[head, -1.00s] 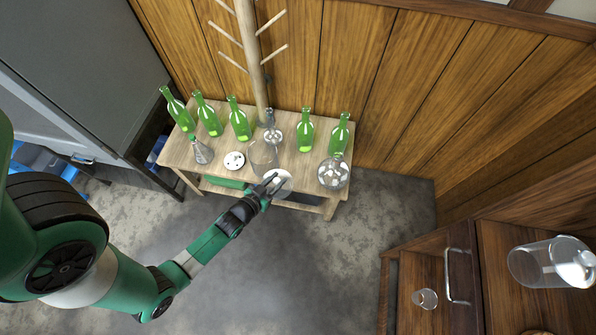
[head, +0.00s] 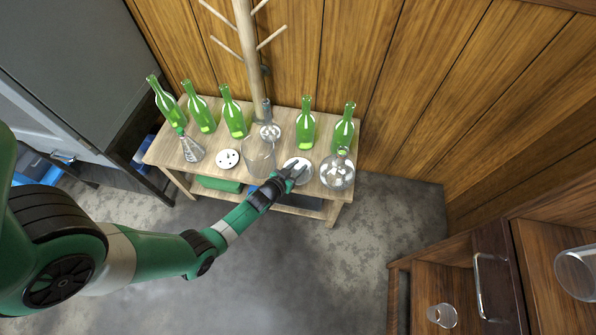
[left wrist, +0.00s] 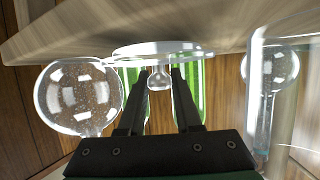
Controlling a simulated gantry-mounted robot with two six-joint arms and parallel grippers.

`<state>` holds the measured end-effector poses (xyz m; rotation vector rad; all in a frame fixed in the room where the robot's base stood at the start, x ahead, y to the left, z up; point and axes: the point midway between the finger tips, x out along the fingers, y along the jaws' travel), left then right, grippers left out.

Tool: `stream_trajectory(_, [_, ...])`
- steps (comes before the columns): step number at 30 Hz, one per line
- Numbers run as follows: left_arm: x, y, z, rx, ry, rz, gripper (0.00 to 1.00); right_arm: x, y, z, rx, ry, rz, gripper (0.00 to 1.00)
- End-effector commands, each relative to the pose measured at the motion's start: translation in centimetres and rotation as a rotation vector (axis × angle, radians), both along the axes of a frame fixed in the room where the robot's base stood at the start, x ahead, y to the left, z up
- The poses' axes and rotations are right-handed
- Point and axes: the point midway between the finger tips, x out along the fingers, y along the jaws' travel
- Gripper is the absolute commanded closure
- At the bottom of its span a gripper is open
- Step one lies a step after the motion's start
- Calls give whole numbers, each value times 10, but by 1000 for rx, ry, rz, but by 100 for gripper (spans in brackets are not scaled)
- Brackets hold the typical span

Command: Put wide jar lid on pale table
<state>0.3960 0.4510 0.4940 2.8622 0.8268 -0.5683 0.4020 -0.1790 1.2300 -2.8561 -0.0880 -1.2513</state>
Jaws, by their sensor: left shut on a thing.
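The wide jar lid (head: 306,177) is a pale, clear disc with a knob. My left gripper (head: 294,171) is shut on its knob. In the left wrist view, which is upside down, the fingers (left wrist: 160,80) are on both sides of the knob, and the lid's disc (left wrist: 185,48) lies level across the fingertips. The lid is over the pale table (head: 321,186), near its front edge, between an open glass jar (head: 258,160) and a round flask (head: 337,175). I cannot tell whether it touches the tabletop. My right gripper is not in view.
Several green bottles (head: 305,132) line the table's back. A conical flask (head: 191,150), a white disc with holes (head: 228,159) and a long-necked flask (head: 269,130) also stand there. A wooden post with pegs (head: 249,50) rises behind. Wooden drawers (head: 440,285) are at lower right.

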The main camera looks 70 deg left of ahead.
Motion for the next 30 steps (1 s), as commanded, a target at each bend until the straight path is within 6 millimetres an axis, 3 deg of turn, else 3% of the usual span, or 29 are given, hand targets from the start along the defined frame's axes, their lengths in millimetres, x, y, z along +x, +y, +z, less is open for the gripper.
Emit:
stream_trajectory(1, [0,0,-7,1,-1,0,100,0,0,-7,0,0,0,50])
stream_trajectory(9, [0,0,-4,-2,-1,-1,100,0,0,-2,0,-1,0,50])
stream_trajectory(10, [1,0,-5,-1,-1,-1,65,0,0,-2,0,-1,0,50])
stream_trajectory(15, [0,0,-5,0,-1,-2,37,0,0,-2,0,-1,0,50])
stream_trajectory(26, [0,0,-3,0,-1,0,37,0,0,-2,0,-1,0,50])
stream_trajectory(30, [-19,-12,11,-2,0,1,37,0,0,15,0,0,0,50])
